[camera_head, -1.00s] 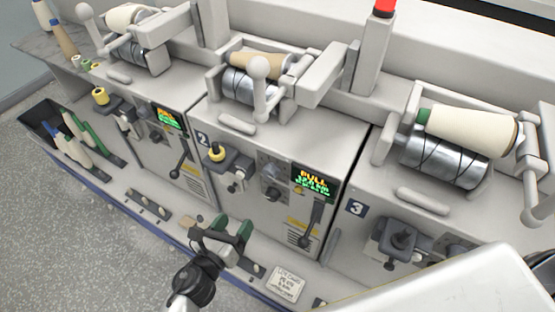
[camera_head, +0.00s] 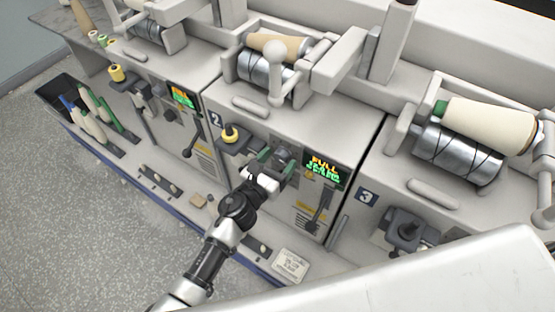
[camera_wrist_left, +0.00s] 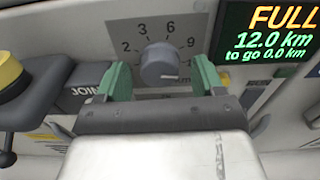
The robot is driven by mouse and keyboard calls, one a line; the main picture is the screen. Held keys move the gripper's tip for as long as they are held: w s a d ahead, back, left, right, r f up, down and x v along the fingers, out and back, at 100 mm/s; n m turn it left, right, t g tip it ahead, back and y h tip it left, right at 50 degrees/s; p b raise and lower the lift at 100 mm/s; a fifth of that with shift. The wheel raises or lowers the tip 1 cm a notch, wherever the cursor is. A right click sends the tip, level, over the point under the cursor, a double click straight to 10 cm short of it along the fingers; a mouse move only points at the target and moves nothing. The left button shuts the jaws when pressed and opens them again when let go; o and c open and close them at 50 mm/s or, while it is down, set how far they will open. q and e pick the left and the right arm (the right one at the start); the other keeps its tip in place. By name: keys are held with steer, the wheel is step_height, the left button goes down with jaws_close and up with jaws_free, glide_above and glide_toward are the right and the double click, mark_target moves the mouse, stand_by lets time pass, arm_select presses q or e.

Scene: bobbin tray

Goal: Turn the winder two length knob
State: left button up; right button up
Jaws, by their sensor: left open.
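The winder two length knob (camera_wrist_left: 160,65) is a round grey dial on a panel marked 2, 3, 6, 9 and km. In the head view the knob (camera_head: 281,155) is on the front of winder two, left of its display. My left gripper (camera_wrist_left: 163,80) is open, with one green finger on each side of the knob in the wrist view. Whether the fingers touch it, I cannot tell. In the head view the left gripper (camera_head: 277,166) is at the panel. Winder two's display (camera_wrist_left: 272,38) reads FULL, 12.0 km, to go 0.0 km. My right gripper is not in view.
A yellow bobbin (camera_head: 230,134) on a dark holder is just left of the gripper, by the JOIN label (camera_wrist_left: 85,91). A black lever (camera_head: 321,205) hangs below the display. Winder three (camera_head: 375,205) stands to the right.

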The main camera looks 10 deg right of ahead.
arm_select(q)
steer(key=shift+c, duration=0.3)
steer(key=c, duration=0.9)
steer(key=shift+o, duration=0.2)
